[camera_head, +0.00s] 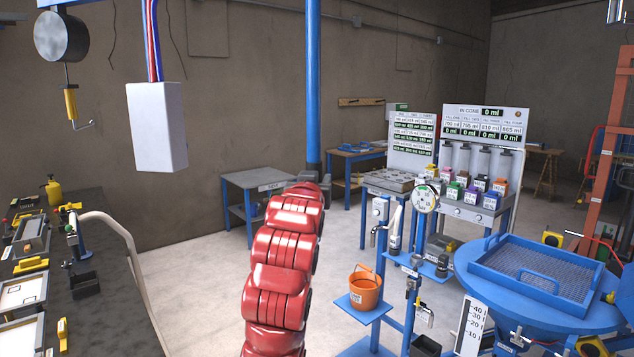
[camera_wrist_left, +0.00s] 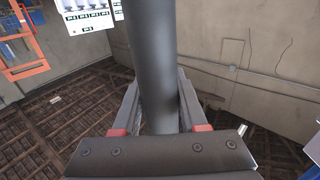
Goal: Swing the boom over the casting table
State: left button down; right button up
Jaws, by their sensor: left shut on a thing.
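My left gripper (camera_wrist_left: 157,82) is shut on a dark grey round bar (camera_wrist_left: 152,35) in the left wrist view. The bar runs up between the two fingers and out of the top of that view; I cannot tell which part of the boom it is. My right gripper is out of view.
A white box (camera_head: 157,125) hangs on cables at upper left, beside a round grey weight (camera_head: 62,37). A dark bench (camera_head: 110,318) lines the left. An orange bucket (camera_head: 364,289) stands on a blue shelf. Pale floor is open left of my arm.

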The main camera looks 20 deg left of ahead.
pick_arm(q)
jog(key=shift+s+a+r, duration=0.15)
jog(key=shift+a+r, duration=0.05)
jog(key=shift+r, duration=0.05)
jog(key=c, duration=0.8)
grip_release()
jog(key=shift+c, duration=0.2)
jog(key=shift+o, duration=1.3)
jog(key=shift+a, duration=0.1)
jog(key=shift+o, duration=0.7)
jog(key=shift+s+a, duration=0.1)
jog(key=shift+s, duration=0.1)
jog(key=b+v, duration=0.3)
jog(key=v, duration=0.4)
jog(key=shift+s+d, duration=0.15)
jog(key=shift+d, duration=0.05)
jog(key=shift+f, duration=0.15)
